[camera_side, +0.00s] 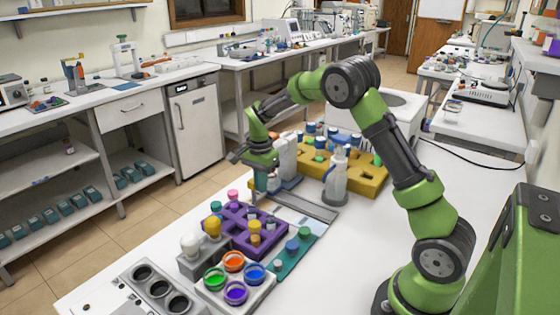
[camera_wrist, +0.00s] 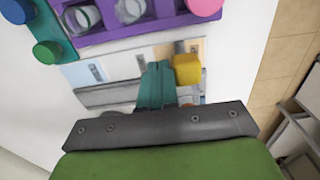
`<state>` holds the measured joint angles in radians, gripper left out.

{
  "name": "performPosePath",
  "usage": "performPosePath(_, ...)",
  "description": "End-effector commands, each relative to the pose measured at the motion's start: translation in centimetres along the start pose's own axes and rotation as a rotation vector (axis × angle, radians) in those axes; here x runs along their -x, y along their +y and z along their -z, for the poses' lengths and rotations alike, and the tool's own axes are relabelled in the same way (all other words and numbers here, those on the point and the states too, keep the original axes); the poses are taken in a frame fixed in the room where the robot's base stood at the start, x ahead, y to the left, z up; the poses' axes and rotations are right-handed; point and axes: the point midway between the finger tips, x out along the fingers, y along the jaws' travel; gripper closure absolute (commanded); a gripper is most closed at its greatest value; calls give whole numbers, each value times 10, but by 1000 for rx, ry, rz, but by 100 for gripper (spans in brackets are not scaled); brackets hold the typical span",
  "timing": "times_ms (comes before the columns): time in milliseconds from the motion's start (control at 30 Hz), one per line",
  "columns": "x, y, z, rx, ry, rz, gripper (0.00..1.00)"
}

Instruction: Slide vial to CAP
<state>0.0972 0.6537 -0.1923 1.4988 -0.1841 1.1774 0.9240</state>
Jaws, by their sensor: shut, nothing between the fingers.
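My gripper (camera_side: 261,188) points down over the far end of a flat grey-and-white station (camera_side: 300,207) beyond the purple rack. In the wrist view its teal fingers (camera_wrist: 156,85) are together with nothing between them. A yellow block-like top (camera_wrist: 187,69), perhaps the vial's cap, is just right of the fingers; I cannot tell whether they touch. The vial's body is not visible. Pale blue, grey and beige panels (camera_wrist: 97,70) mark the station; no CAP lettering is readable.
A purple rack (camera_side: 231,243) holds several capped vials, with a teal strip (camera_side: 285,268) beside it. Open colored jars (camera_side: 234,261) stand in front. A squeeze bottle (camera_side: 336,182) and a yellow rack (camera_side: 372,180) stand right of my gripper.

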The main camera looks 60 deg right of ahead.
Motion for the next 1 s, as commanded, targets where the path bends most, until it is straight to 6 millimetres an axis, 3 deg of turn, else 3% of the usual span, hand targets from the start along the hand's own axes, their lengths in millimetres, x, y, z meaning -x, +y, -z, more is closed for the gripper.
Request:
performPosePath(267,3,6,0,0,0,2,100)
performPosePath(1000,62,5,0,1,1,3,100)
